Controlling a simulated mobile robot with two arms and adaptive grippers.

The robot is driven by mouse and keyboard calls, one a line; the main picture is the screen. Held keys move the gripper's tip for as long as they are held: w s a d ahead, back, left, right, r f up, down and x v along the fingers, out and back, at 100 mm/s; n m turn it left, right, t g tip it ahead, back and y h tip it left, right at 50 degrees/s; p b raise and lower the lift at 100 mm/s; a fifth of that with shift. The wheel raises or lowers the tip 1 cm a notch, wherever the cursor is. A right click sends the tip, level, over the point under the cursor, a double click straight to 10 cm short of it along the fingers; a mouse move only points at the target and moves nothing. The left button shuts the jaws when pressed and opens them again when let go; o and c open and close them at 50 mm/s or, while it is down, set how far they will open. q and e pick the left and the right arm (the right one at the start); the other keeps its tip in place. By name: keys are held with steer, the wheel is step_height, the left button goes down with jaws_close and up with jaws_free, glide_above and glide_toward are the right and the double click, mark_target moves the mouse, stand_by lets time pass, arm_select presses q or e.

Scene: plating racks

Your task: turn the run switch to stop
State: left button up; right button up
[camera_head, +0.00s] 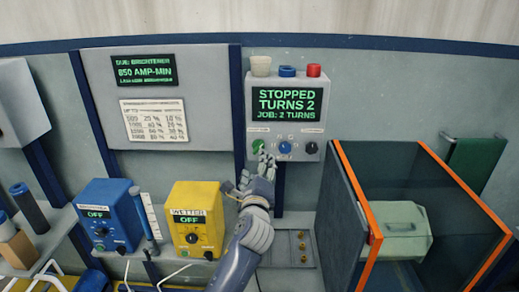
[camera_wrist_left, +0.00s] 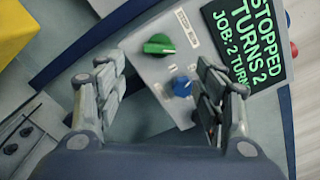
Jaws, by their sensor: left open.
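The control box (camera_head: 272,86) on the back wall has a screen (camera_head: 286,104) reading "STOPPED, TURNS 2, JOB: 2 TURNS". Below the screen are a green knob (camera_head: 258,146), a blue knob (camera_head: 285,147) and a black knob (camera_head: 311,147). The small labels are too blurred to read surely, so I cannot tell for certain which is the run switch. My left gripper (camera_head: 264,166) is open and empty just below the green and blue knobs. In the left wrist view the green knob (camera_wrist_left: 158,44) and blue knob (camera_wrist_left: 182,86) show between and beyond its fingers (camera_wrist_left: 160,80), apparently untouched.
A yellow "WETTER" box (camera_head: 196,212) and a blue box (camera_head: 108,212), both showing OFF, stand at the lower left. An orange-edged clear enclosure (camera_head: 345,165) holding a pale green case (camera_head: 398,245) is at the right.

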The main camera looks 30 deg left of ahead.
mark_target(258, 147)
arm_select(q)
steer(key=p+x, duration=0.2)
steer(key=x, duration=0.8)
steer(key=shift+p, duration=0.3)
steer(key=shift+w, duration=0.1)
steer(key=c, duration=1.1)
